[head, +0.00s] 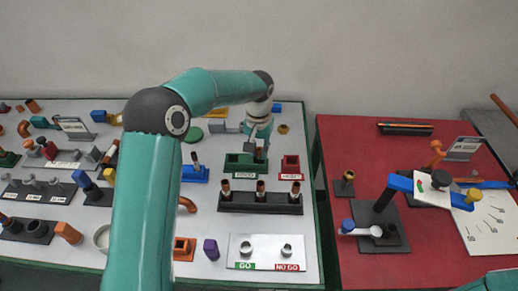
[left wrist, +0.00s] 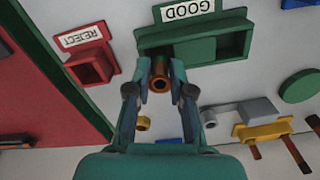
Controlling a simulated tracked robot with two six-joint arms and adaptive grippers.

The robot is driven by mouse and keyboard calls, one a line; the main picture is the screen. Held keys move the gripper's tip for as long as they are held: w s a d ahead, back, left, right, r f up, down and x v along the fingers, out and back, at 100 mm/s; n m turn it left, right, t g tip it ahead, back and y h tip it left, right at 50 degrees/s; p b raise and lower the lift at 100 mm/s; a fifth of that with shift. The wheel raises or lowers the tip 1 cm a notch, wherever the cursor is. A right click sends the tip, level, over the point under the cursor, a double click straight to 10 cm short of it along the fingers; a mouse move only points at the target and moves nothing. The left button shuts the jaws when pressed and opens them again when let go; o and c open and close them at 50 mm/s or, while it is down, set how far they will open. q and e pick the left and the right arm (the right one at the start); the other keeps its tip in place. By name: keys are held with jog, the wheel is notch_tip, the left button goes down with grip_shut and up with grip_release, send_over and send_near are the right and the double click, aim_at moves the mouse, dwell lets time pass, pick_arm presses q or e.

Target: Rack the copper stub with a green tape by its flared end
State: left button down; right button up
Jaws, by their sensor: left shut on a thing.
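My left gripper (head: 258,146) is shut on a copper stub, which shows in the left wrist view (left wrist: 160,72) between the fingers (left wrist: 160,92) with its open end toward the camera. The stub is at the edge of the green GOOD tray (head: 236,160); I cannot tell whether it touches the tray. A black rack (head: 260,207) nearer me holds three upright copper stubs (head: 261,190). My right gripper is not in view.
The red REJECT tray (head: 291,163) stands right of the GOOD tray. A blue block (head: 195,175) with a copper piece is to its left. A white GO / NO GO plate (head: 266,253) lies in front of the rack. A red table (head: 335,205) adjoins on the right.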

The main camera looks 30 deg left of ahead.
pick_arm(q)
jog(key=shift+f, duration=0.3)
jog(key=c, duration=0.9)
grip_release()
jog(key=shift+c, duration=0.2)
jog(key=shift+r, duration=0.1)
